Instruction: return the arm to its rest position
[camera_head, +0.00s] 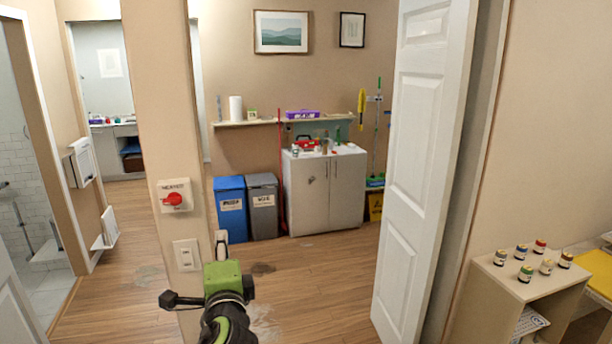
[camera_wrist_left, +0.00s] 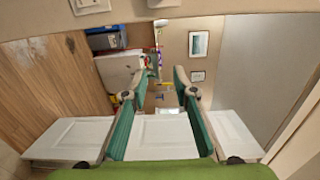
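My left arm rises from the bottom of the head view, with the green body of my left gripper (camera_head: 222,277) in front of the narrow wall with the switches. Its fingers are mostly hidden behind that body there. In the left wrist view, the two fingers of my left gripper (camera_wrist_left: 161,78) stand clearly apart with nothing between them. It holds nothing and appears to be in free air. My right gripper is in neither view.
A red rotary switch (camera_head: 174,199) and a white switch plate (camera_head: 186,255) are on the wall close by. A white door (camera_head: 425,150) stands open to the right. A low shelf unit (camera_head: 530,278) bears several small jars. Bins (camera_head: 231,207) and a cabinet (camera_head: 325,190) stand farther back.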

